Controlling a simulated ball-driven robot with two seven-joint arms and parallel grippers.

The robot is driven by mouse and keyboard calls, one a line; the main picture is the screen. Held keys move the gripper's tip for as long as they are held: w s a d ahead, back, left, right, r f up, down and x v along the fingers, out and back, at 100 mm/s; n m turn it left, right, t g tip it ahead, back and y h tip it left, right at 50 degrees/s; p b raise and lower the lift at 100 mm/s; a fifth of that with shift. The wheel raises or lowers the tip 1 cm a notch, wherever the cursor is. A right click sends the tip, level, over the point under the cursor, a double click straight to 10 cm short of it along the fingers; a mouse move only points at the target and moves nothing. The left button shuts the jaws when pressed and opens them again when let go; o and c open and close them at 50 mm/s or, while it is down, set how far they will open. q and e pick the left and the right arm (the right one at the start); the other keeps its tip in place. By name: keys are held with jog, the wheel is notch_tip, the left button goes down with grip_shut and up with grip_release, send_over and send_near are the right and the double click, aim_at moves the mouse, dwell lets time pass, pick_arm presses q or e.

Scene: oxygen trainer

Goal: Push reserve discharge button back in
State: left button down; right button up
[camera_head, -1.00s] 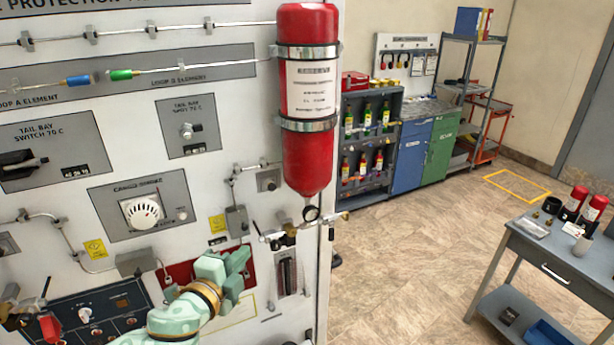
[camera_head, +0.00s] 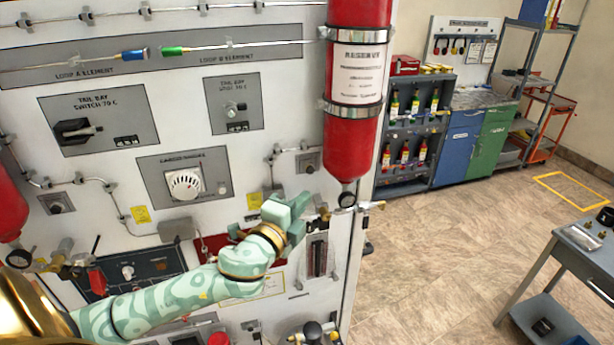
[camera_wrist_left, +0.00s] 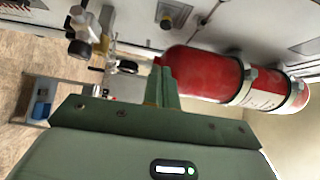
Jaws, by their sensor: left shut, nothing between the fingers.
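My left gripper (camera_head: 292,214) is shut and empty in front of the wall panel, just left of the red cylinder's lower end. In the left wrist view its closed fingers (camera_wrist_left: 164,84) appear in front of the red cylinder (camera_wrist_left: 205,75); I cannot tell whether they touch it. The strapped red cylinder (camera_head: 352,145) hangs upright with a gauge and fittings below. A red plate (camera_head: 212,246) is partly hidden behind my left arm. I cannot make out the reserve discharge button; it may be hidden by the arm. My right gripper is not in view.
A smoke-detector-like white dial (camera_head: 184,185) and a black-handled switch (camera_head: 75,131) are on the panel. Pipes and valve fittings stick out near the gripper. A second red cylinder (camera_head: 8,208) is at the left edge. A grey trolley (camera_head: 590,255) stands right; the floor between is clear.

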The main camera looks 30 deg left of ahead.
aim_at(310, 171)
pick_arm(q)
jog(key=w, duration=0.2)
jog(key=w+a+p, duration=0.1)
jog(key=w, duration=0.1)
jog(key=w+a, duration=0.1)
jog(key=w, duration=0.2)
jog(key=shift+a, duration=0.2)
jog(key=shift+w+a, duration=0.3)
jog(key=shift+a, duration=0.25)
